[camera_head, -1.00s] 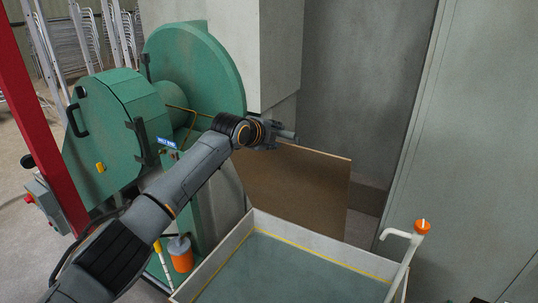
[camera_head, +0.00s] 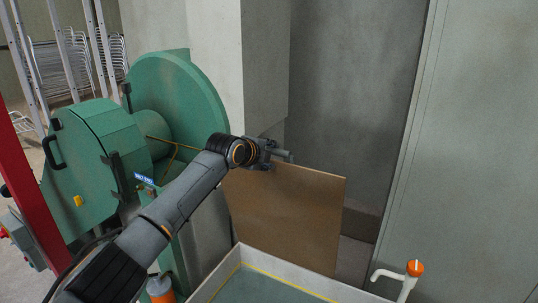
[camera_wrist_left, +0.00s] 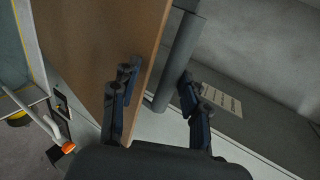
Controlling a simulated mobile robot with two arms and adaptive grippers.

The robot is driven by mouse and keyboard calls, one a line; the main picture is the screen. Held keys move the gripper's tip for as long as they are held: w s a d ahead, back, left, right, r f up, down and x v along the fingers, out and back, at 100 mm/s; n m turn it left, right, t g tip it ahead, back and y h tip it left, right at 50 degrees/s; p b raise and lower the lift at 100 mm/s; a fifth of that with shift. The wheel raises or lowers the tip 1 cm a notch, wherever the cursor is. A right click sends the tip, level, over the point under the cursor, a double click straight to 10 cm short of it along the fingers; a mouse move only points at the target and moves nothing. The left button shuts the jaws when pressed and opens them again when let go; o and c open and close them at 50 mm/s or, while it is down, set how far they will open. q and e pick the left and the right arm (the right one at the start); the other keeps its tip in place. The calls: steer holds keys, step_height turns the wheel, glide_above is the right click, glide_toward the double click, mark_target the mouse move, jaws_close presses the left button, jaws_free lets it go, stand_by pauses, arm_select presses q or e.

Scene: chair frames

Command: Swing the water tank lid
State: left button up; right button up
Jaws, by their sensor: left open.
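A brown board (camera_head: 285,215), which looks like the water tank lid, stands upright at the far side of the water tank (camera_head: 340,290). The tank is a pale-walled, open basin with greenish water, low in the head view. My left gripper (camera_head: 284,156) is open at the board's top edge, near its left corner. In the left wrist view, the gripper (camera_wrist_left: 160,95) has one finger over the board (camera_wrist_left: 100,45) near its edge and the other finger apart on the right. A dark grey bar (camera_wrist_left: 178,60) shows between the fingers. I cannot tell whether the fingers touch the board. My right gripper is out of view.
A green machine (camera_head: 90,160) with a large round housing stands left, close to my left arm. A red post (camera_head: 30,190) is at the far left. A white pipe with an orange cap (camera_head: 415,268) rises at the right. Grey walls or cabinets stand behind the board.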

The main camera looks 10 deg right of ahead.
arm_select(q)
steer(key=v, duration=1.1)
steer(key=shift+s+a, duration=0.15)
steer(key=shift+s, duration=0.1)
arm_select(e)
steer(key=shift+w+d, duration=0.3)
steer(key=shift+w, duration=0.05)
arm_select(q)
steer(key=shift+r, duration=0.1)
